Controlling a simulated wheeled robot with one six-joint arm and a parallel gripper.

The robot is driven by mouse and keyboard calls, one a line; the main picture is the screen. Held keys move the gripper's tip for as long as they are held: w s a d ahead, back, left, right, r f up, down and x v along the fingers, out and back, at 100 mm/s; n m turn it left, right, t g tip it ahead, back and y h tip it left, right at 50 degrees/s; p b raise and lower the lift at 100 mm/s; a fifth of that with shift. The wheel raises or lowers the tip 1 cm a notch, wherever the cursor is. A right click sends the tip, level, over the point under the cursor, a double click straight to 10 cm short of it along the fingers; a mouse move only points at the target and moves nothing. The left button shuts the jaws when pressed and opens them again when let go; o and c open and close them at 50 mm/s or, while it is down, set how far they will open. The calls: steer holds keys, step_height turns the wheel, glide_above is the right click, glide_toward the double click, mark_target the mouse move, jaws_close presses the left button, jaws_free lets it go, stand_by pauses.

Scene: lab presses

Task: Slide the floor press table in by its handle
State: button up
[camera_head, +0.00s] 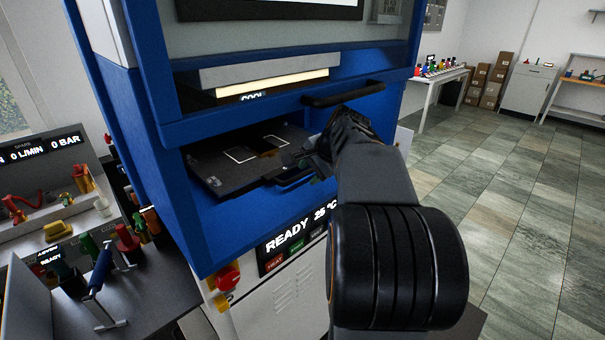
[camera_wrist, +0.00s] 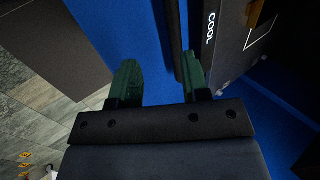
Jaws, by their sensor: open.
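The floor press table (camera_head: 225,172) is a dark plate with a white square outline, in the lower opening of the blue press. In the wrist view its dark edge (camera_wrist: 232,50), marked COOL, is at the upper right. A dark bar, which looks like the table's handle (camera_wrist: 172,30), runs down from the top of the wrist view. My gripper (camera_wrist: 157,68) is open, with green fingers on either side of the bar's lower end; contact is not visible. In the head view my gripper (camera_head: 300,168) is at the table's right front, partly hiding the handle.
The blue press frame (camera_head: 250,215) surrounds the opening. A black bar handle (camera_head: 343,94) sits just above my gripper. A READY panel (camera_head: 290,240) is below. A cluttered bench (camera_head: 150,290) stands at left. Tiled floor (camera_head: 520,200) is clear at right.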

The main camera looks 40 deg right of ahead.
steer(key=s+d+b, duration=0.1)
steer(key=s, duration=0.8)
steer(key=shift+b, duration=0.35)
steer(key=shift+s, duration=0.1)
steer(key=s+a+f+n+g+h, duration=0.1)
steer(key=s+a+f+n+g, duration=0.1)
steer(key=a+f+n, duration=0.55)
steer(key=s+a+f+n, duration=0.1)
steer(key=a+f+n, duration=0.2)
steer(key=a, duration=0.4)
steer(key=s+a+f+n, duration=0.1)
steer(key=a+f+n, duration=0.2)
steer(key=a+n, duration=0.3)
steer(key=shift+s+a+g, duration=0.3)
steer(key=shift+a+g, duration=0.1)
steer(key=shift+a, duration=0.75)
